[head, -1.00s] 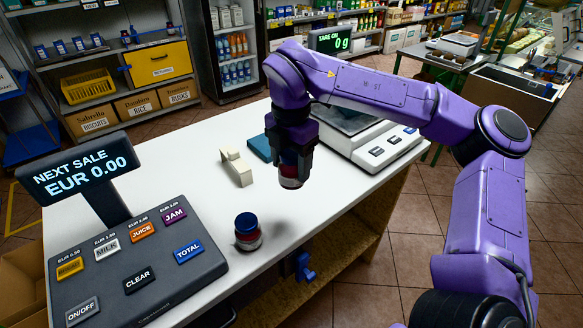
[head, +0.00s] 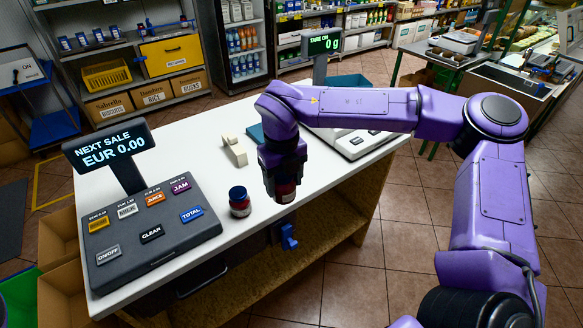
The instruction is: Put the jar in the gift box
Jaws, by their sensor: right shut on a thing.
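My right gripper (head: 284,172) points down and is shut on a jar (head: 285,191) with reddish contents, largely covered by the fingers. It holds the jar by the counter's front edge; whether the jar is clear of the counter I cannot tell. A second jar (head: 240,203), with a blue lid and red contents, stands upright on the white counter (head: 200,140), left of the gripper. No gift box can be made out for certain. My left gripper is not in view.
A till (head: 150,230) stands at the counter's left. A cream block (head: 235,151) and a flat teal thing (head: 256,133) lie behind the gripper. A scale (head: 352,142) is at the right. Cardboard boxes (head: 65,300) and a green crate (head: 20,297) are at lower left.

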